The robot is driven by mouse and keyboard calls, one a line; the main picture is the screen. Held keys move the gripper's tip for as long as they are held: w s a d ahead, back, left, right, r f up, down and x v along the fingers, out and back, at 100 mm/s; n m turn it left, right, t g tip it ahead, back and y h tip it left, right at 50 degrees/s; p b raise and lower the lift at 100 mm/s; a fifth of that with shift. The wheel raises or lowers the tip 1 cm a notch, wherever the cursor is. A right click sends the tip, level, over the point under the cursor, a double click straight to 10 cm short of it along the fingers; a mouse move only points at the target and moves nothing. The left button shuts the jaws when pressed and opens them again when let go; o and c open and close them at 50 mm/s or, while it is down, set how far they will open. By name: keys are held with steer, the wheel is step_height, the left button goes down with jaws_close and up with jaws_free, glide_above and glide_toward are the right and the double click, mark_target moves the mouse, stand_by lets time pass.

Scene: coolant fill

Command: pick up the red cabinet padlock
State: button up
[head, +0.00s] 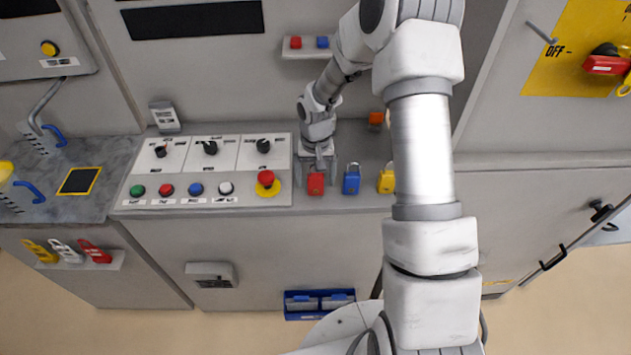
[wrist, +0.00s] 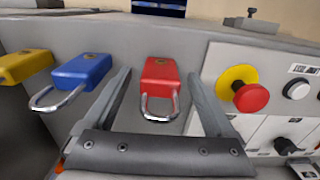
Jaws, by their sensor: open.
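The red padlock (head: 316,184) stands near the front edge of the grey counter, just right of the control panel. In the wrist view the red padlock (wrist: 160,78) lies between my two open fingers, its silver shackle pointing toward the gripper's palm. My gripper (wrist: 160,90) is open, with a gap visible on both sides of the padlock. In the head view my gripper (head: 316,172) is at the red padlock, with the wrist just behind it. Whether the fingers touch it cannot be told there.
A blue padlock (head: 351,181) and a yellow padlock (head: 386,181) stand to the right of the red one. The control panel (head: 220,153) with a red emergency button on yellow (head: 267,180) is close on the left. A blue bin (head: 319,302) is below the counter edge.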

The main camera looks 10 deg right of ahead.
steer(key=shift+f, duration=1.2)
jaws_close()
